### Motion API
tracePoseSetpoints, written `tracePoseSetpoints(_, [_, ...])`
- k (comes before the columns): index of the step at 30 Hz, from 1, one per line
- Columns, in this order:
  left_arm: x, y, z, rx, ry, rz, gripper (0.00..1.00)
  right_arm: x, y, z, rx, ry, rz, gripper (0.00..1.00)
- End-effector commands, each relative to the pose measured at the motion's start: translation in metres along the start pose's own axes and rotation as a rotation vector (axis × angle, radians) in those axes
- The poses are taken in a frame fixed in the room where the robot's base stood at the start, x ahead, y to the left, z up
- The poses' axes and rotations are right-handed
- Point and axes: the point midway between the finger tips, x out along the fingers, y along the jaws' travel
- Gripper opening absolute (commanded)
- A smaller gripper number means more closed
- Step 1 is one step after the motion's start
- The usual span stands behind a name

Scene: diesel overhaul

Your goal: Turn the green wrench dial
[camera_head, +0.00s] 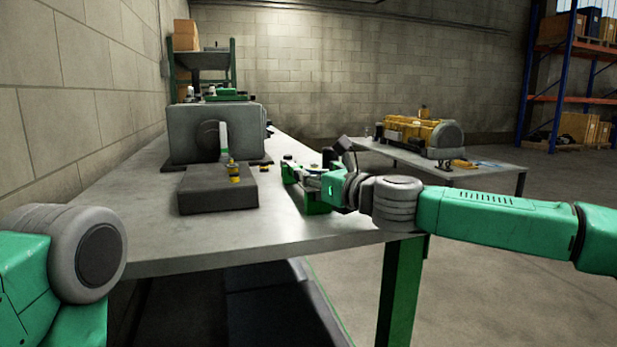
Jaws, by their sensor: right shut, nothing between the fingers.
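My right arm comes in from the right over the near workbench, and my right gripper (292,166) is over its right edge. The gripper is shut and holds nothing. A green piece (317,206) shows just below it, at the bench edge. It may be part of the green wrench, but the gripper and wrist hide much of it, and I cannot make out a dial or tell whether the gripper touches it. Only a rounded joint of my left arm shows at the lower left; my left gripper is out of view.
The near workbench (285,235) holds a dark grey block (205,196) with a small yellow-and-black part (234,174) on it. A large grey engine housing (185,135) stands behind. A yellow engine (412,130) sits on a farther table. The front of the bench is clear.

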Motion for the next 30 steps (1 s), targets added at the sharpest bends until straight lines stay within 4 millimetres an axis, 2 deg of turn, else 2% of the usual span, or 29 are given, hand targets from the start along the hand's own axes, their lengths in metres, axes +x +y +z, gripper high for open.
tracePoseSetpoints(8, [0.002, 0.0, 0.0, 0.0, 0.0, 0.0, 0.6, 0.0, 0.0, -0.001, 0.0, 0.0, -0.024, 0.0])
tracePoseSetpoints(14, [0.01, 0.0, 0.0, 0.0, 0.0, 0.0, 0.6, 0.0, -0.001, -0.002, -0.002, 0.0, -0.111, 0.0])
tracePoseSetpoints(22, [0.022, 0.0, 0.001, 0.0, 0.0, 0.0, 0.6, -0.001, -0.004, -0.002, -0.002, 0.0, -0.332, 0.0])
tracePoseSetpoints(30, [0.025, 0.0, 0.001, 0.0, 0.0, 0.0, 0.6, -0.003, -0.01, 0.0, -0.001, 0.001, -0.589, 0.0])
